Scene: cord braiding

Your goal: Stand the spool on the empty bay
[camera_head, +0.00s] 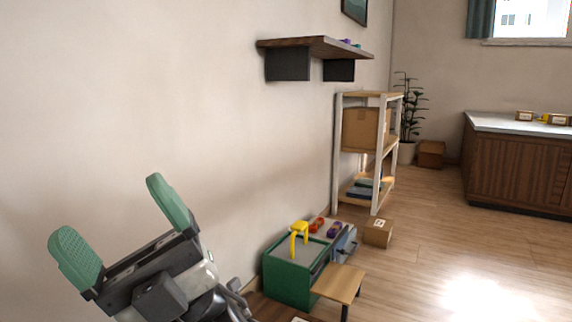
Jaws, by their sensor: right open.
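My right gripper (118,222) is at the lower left, in front of the bare wall. Its two green pads are spread wide apart with nothing between them. My left gripper is not in view. I cannot pick out the spool for sure. Small orange (316,225) and purple (334,229) items sit behind a yellow upright piece (299,236) at a green box-like unit (288,284) by the wall. They are too small to tell if one is a spool. I cannot make out an empty bay.
A small wooden table (339,283) stands by the green unit, with a cardboard box (377,232) on the floor behind. A rack (375,206) and a wall shelf (312,44) are further back. A counter (515,165) is at the right. Open floor lies at the lower right.

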